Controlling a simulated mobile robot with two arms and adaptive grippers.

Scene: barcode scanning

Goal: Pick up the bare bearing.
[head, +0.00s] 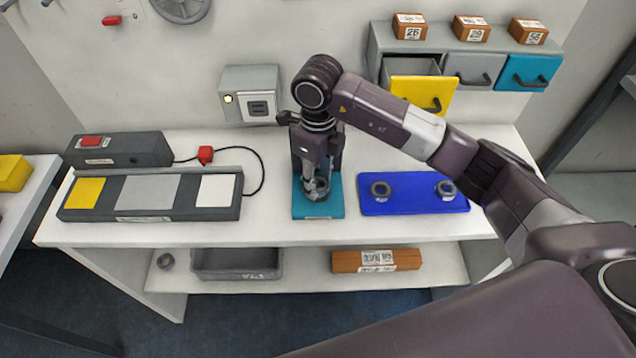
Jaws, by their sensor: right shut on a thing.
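My right gripper (316,190) points down over the teal pad (331,212) in the middle of the bench. It is shut on a grey ring-shaped bearing (318,195) at the pad. The fingers partly hide this bearing, and I cannot tell whether it touches the pad or whether it is bare. Two more grey bearings sit apart on the blue mat (413,207), one at its left (381,190) and one at its right (446,190). Another round grey part (166,261) lies on the lower shelf at the left. My left gripper is out of view.
A dark panel with yellow, grey and white fields (150,216) lies at the left. A drawer cabinet (412,43) stands at the back right, its yellow drawer (423,93) pulled out. A grey bin (236,276) and an orange-brown box (345,262) are on the lower shelf.

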